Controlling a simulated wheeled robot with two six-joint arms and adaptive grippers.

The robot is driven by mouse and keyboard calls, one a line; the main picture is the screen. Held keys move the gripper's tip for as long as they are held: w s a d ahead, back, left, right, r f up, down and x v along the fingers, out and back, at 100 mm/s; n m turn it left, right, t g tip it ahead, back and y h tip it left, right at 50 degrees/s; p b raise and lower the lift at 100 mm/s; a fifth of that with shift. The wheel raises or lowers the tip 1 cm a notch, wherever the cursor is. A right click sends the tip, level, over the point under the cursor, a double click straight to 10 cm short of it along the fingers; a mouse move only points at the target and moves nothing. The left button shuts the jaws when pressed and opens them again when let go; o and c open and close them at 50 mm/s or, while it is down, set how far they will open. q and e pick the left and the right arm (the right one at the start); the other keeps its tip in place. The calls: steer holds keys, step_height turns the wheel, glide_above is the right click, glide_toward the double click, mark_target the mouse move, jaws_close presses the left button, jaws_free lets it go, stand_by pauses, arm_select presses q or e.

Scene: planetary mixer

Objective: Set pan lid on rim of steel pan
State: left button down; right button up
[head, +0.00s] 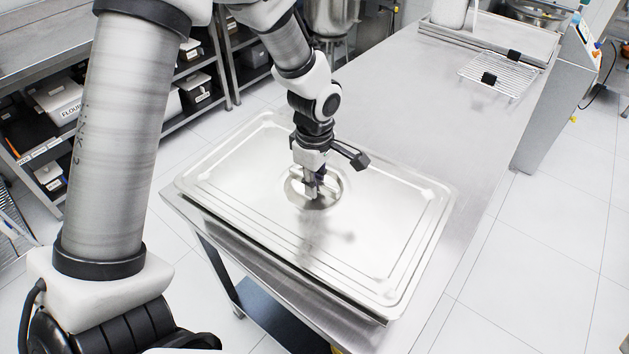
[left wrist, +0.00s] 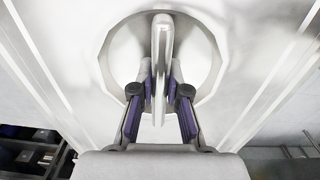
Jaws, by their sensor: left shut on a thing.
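The pan lid (head: 375,225) is a wide, shiny steel rectangle with stepped edges and a round recess in its middle. My left gripper (head: 314,192) is shut on the lid's handle in that recess. In the left wrist view the fingers (left wrist: 160,95) press the upright handle bar (left wrist: 162,50) from both sides. The steel pan (head: 285,259) lies under the lid on the table; only a strip of its front-left side shows. The lid covers the pan and looks roughly lined up with it. I cannot tell whether it touches the rim all round. My right gripper is not in view.
The steel table (head: 425,125) is clear behind the lid. A wire rack (head: 498,75) with black clips lies farther back, near a machine (head: 562,85) at the right. Shelves with bins, one a flour bin (head: 62,98), stand at the left.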

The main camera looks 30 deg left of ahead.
arm_select(q)
steer(key=shift+f+b, duration=0.8)
steer(key=shift+f, duration=0.4)
steer(key=c, duration=1.1)
jaws_free()
step_height(320, 180, up, 12)
steer(key=shift+r, duration=0.1)
